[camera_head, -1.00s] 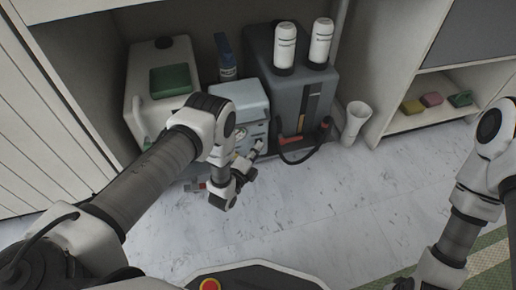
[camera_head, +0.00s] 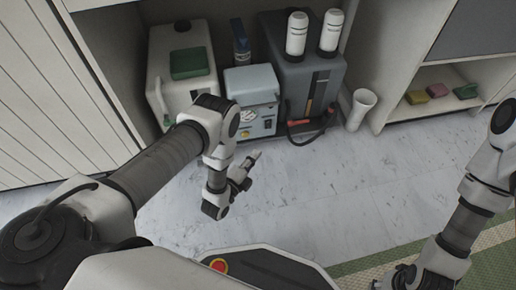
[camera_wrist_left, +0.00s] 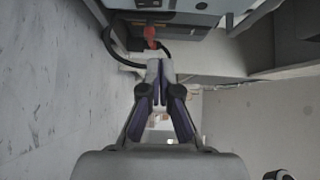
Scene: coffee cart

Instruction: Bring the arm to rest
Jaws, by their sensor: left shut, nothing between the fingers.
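My left arm comes in from the left in the head view and bends down at the wrist over the floor. Its gripper (camera_head: 254,158) points up and to the right, in front of the light blue machine and apart from it. In the left wrist view the two fingers of the left gripper (camera_wrist_left: 160,66) meet at their tips with nothing between them. My right arm is at the right edge of the head view, bent downward. Part of its gripper (camera_head: 392,281) shows at the bottom edge, too little to tell its jaws.
A white tank (camera_head: 182,72), a light blue machine (camera_head: 250,84) and a dark grey unit (camera_head: 309,72) with two white canisters stand under the counter. A white cup (camera_head: 361,108) is beside them. Sponges (camera_head: 437,90) lie on a shelf. The marbled floor (camera_head: 330,195) is open; a green-edged mat (camera_head: 494,262) lies right.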

